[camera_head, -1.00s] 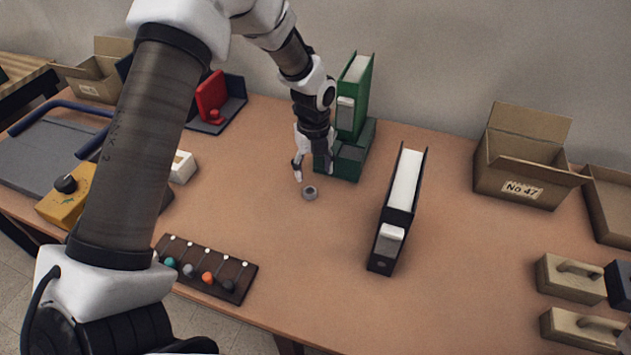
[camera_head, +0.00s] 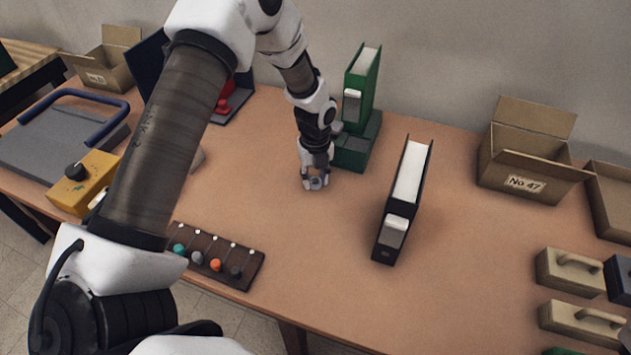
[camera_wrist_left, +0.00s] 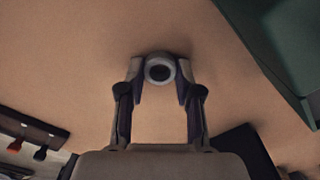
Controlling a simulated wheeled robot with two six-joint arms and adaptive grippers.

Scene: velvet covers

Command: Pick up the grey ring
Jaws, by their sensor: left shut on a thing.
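The grey ring (camera_head: 316,184) is small, with a dark hole, and sits at table height in front of the green stand. My left gripper (camera_head: 315,182) is around it, with a finger on each side. In the left wrist view the ring (camera_wrist_left: 160,69) lies between the two fingertips (camera_wrist_left: 160,75), which close on it from left and right. Whether the ring touches the table is hard to tell. My right gripper is not in view.
A green binder (camera_head: 362,80) stands in a green holder (camera_head: 356,150) just behind the gripper. A black binder (camera_head: 404,195) stands to the right. A dark board with coloured knobs (camera_head: 216,256) lies at the front left. A cardboard box (camera_head: 528,150) is farther right.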

